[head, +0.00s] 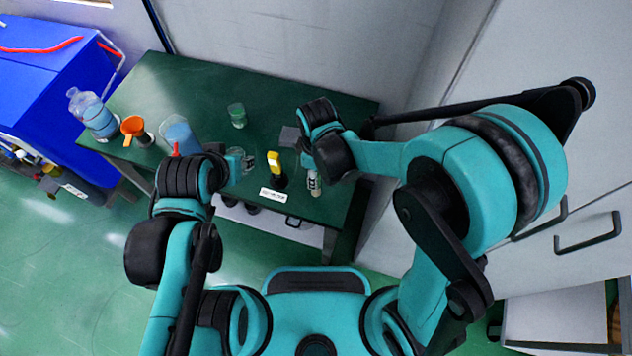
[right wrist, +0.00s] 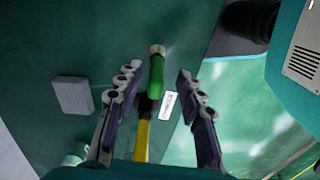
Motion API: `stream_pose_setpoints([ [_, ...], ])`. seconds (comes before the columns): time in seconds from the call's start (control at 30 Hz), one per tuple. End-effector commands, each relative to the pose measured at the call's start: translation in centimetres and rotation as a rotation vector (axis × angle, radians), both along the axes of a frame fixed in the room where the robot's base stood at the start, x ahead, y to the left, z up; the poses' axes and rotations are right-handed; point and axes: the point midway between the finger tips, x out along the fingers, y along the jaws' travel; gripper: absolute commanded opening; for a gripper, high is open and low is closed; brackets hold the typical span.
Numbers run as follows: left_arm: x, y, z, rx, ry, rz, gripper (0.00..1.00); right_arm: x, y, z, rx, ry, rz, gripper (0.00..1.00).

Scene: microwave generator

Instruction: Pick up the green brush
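The green brush (right wrist: 156,76) has a green body and a pale tip, and shows in the right wrist view between the two fingers of my right gripper (right wrist: 153,95). The fingers are spread apart on either side of it, and I see no contact. In the head view I cannot pick out the brush for certain; my right gripper (head: 314,182) is over the table's front right part. My left gripper (head: 243,160) is over the middle of the table, small and partly hidden by its wrist, so its opening is unclear.
A white label (head: 273,194) lies at the front edge of the green table (head: 200,85).

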Motion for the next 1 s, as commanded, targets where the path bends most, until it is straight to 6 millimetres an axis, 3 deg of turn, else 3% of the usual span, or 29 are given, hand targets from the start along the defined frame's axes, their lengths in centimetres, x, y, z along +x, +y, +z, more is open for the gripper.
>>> stream_pose_setpoints([
  [0.23, 0.0, 0.0, -2.2, 0.000, 0.000, 0.000, 0.40, 0.5, 0.2, -4.0, 0.001, -0.001, -0.001, 0.38],
  [0.5, 0.0, 0.0, -2.2, 0.000, 0.000, 0.000, 0.40, 0.5, 0.2, -4.4, 0.001, -0.001, -0.002, 0.38],
  [0.67, 0.0, 0.0, -2.2, 0.000, 0.000, 0.000, 0.40, 0.5, 0.2, -4.4, 0.001, -0.001, -0.002, 0.00],
  [1.0, 0.0, 0.0, -2.2, 0.000, 0.000, 0.000, 0.40, 0.5, 0.2, -4.4, 0.001, -0.001, -0.002, 0.00],
])
